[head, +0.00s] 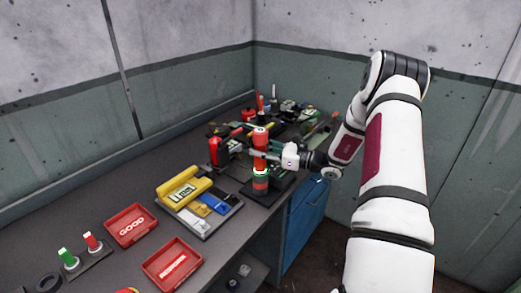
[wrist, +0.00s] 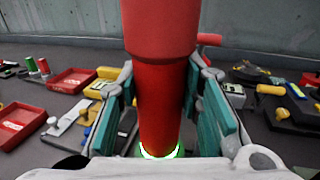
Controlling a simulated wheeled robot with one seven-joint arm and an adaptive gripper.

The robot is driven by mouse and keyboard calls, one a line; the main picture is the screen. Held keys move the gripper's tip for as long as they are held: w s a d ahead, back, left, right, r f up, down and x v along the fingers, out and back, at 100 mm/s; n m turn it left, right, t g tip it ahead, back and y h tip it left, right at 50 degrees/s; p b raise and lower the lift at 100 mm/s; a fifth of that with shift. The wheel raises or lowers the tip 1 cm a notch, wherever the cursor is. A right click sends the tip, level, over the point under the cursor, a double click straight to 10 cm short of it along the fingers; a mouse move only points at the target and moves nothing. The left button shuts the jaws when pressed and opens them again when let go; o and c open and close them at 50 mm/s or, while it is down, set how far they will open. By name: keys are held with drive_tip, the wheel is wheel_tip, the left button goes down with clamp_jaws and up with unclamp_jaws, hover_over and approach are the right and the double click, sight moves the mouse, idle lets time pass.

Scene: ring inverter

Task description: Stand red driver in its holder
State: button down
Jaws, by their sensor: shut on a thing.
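The red driver (head: 260,138) stands upright, a thick red cylinder with a wider top part. In the wrist view the driver (wrist: 160,95) fills the space between the teal finger pads. My gripper (head: 262,156) is shut on it, reaching in from the right; it also shows in the wrist view (wrist: 163,90). A bright green ring (head: 261,171) glows at the driver's lower end, above a red and dark base (head: 260,184) that looks like the holder. I cannot tell how deep the driver sits in it.
A red tool (head: 216,151) stands close to the left. A grey tray (head: 209,218) with yellow and blue items lies in front. Red GOOD (head: 131,225) and second (head: 172,265) bins are nearer. Clutter fills the bench's back corner; bare bench shows along the left.

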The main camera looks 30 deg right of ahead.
drive_tip(key=c, duration=1.1)
unclamp_jaws()
drive_tip(key=shift+o, duration=0.2)
drive_tip(key=shift+f, duration=0.1)
drive_tip(key=v, duration=1.2)
